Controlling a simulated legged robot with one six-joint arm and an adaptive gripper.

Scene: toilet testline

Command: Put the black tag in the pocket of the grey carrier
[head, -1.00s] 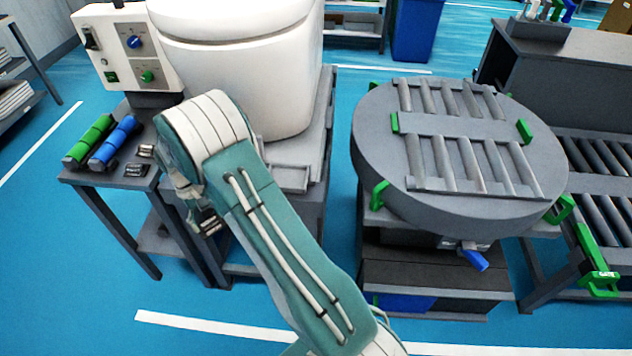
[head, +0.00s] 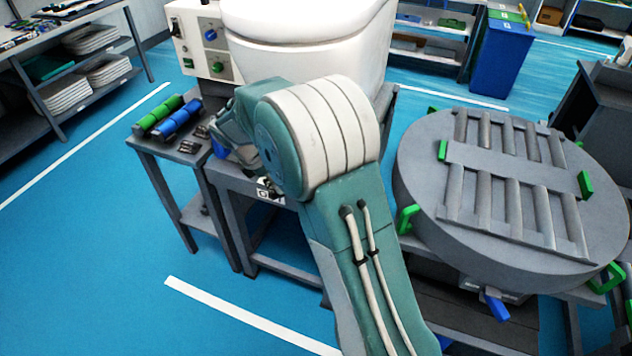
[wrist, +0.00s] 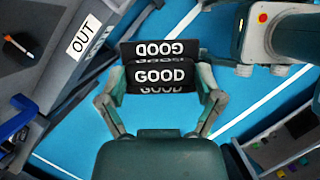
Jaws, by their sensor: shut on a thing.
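A black tag (wrist: 160,76) with white GOOD lettering is between the fingers of my gripper (wrist: 163,84) in the wrist view. My gripper is shut on it, with one finger at each side, and holds it over the blue floor. In the head view a small part of the tag (head: 266,189) shows beside my arm, in front of the stand under the toilet. A grey carrier (head: 388,101) seems to be under the white toilet bowl. My arm covers most of it, and its pocket is hidden.
A side table (head: 160,148) with green and blue rolls stands left of the toilet. A round grey turntable (head: 425,190) with rollers and green clips stands right of my arm. An OUT label (wrist: 84,36) shows in the wrist view. The floor at front left is clear.

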